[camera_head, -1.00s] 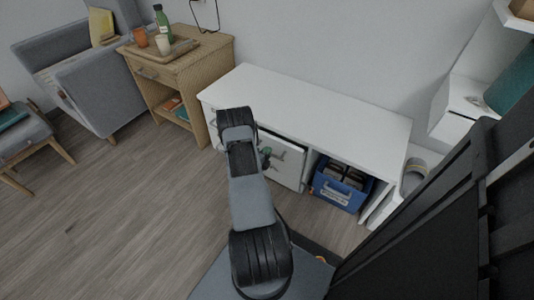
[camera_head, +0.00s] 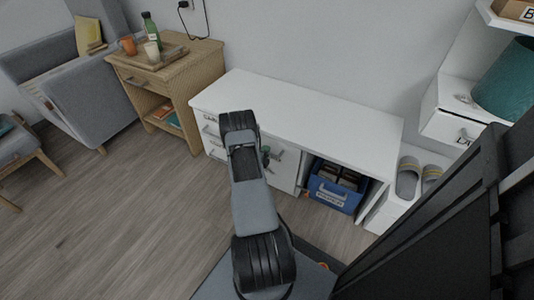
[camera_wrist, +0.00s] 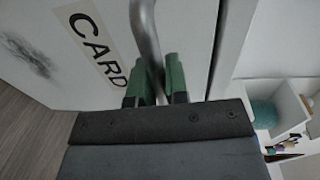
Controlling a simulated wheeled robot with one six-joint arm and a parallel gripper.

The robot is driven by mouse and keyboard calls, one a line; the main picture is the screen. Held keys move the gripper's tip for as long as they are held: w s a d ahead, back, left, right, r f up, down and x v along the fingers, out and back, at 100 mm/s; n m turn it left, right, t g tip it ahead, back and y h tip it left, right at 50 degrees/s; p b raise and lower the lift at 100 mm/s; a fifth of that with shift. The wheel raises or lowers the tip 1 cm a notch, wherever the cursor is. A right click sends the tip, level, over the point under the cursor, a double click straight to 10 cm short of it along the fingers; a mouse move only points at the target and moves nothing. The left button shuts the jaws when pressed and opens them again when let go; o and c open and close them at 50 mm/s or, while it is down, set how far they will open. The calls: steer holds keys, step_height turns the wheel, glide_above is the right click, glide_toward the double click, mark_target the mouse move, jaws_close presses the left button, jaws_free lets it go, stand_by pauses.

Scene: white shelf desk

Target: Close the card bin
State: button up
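The card bin is a white front panel (camera_wrist: 62,45) with a "CARD" label (camera_wrist: 98,48) and a bent metal handle (camera_wrist: 146,38). In the head view the bin front (camera_head: 286,173) sits under the white desk top, left of the blue crate, and looks flush or nearly flush with the desk. My gripper (camera_wrist: 160,88) has its green fingers on both sides of the handle and appears shut on it. In the head view my arm hides part of the bin, and only a little green of the gripper (camera_head: 265,154) shows.
The white desk (camera_head: 300,110) has a clear top. A blue crate (camera_head: 330,196) stands in the opening right of the bin. Slippers (camera_head: 408,178) lie on a low white shelf farther right. A wooden side table (camera_head: 190,65) stands left. The floor at left is open.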

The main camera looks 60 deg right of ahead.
steer(key=o, duration=0.5)
steer(key=shift+d, duration=0.15)
steer(key=a+p, duration=0.1)
steer(key=a, duration=0.3)
steer(key=a+r+p, duration=0.1)
steer(key=a, duration=0.4)
steer(key=s+a+p, duration=0.1)
steer(key=a+p, duration=0.1)
steer(key=a, duration=0.2)
steer(key=shift+a+r, duration=0.25)
steer(key=shift+a, duration=0.15)
steer(key=shift+w, duration=0.1)
